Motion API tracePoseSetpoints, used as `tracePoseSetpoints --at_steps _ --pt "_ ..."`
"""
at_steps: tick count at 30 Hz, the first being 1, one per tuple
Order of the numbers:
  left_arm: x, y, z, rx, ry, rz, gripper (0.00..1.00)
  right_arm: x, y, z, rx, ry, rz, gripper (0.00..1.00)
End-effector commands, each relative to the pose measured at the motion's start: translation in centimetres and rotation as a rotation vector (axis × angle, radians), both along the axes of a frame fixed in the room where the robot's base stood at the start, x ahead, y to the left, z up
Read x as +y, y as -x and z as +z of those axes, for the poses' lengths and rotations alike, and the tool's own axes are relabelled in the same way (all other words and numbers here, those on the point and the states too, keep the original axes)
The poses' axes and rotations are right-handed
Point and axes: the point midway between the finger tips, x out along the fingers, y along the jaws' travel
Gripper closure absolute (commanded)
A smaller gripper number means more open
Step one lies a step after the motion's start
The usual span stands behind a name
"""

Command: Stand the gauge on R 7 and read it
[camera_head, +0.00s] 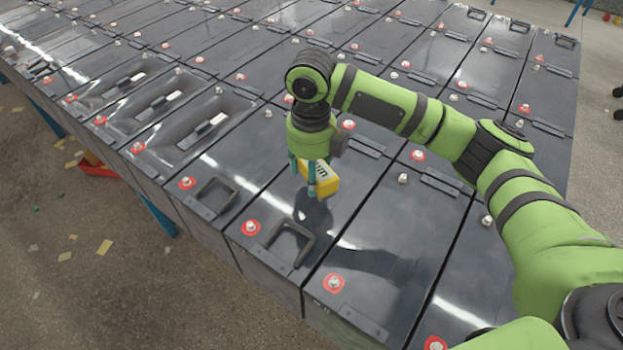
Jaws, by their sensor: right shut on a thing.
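The yellow gauge (326,183), with dark markings on its face, is held in my right gripper (312,185). The right gripper is shut on it, pointing down, with teal fingers. Gauge and gripper hang above the dark battery tops near the front edge, and a shadow lies on the lid below them. The gauge looks clear of the lid. Which battery is R 7 I cannot tell, as no row labels are readable. A battery (372,285) with a red-ringed terminal lies to the right of and below the gauge. My left gripper is out of view.
Rows of dark batteries fill the table, with raised terminals, and handles such as the front one (290,243). Several lids at left have recessed troughs (205,128). A red tray (98,169) sits low at left. Scraps litter the floor (75,270).

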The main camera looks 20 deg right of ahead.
Motion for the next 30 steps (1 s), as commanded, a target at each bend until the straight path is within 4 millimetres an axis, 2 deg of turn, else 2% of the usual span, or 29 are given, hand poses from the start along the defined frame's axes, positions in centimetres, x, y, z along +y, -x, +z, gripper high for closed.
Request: tracePoseSetpoints --at_steps 3,8,20,21,22,30 --pt "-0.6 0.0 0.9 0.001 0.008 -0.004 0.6 -0.1 0.2 -1.6 0.006 0.003 -0.001 0.9" --pt "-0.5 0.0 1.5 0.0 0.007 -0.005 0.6 -0.1 0.1 -3.4 0.002 0.001 0.0 0.9" --pt "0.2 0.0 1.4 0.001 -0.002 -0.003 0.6 -0.1 0.1 -4.1 0.001 0.0 -0.001 0.9" --pt "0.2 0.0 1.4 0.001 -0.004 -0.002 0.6 -0.1 0.1 -4.1 0.001 0.0 -0.001 0.3" --pt "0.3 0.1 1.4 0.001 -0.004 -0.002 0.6 -0.1 0.1 -4.1 0.001 0.0 -0.001 0.18" --pt "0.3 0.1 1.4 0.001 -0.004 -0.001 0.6 -0.1 0.1 -4.1 0.002 0.001 -0.001 0.18"
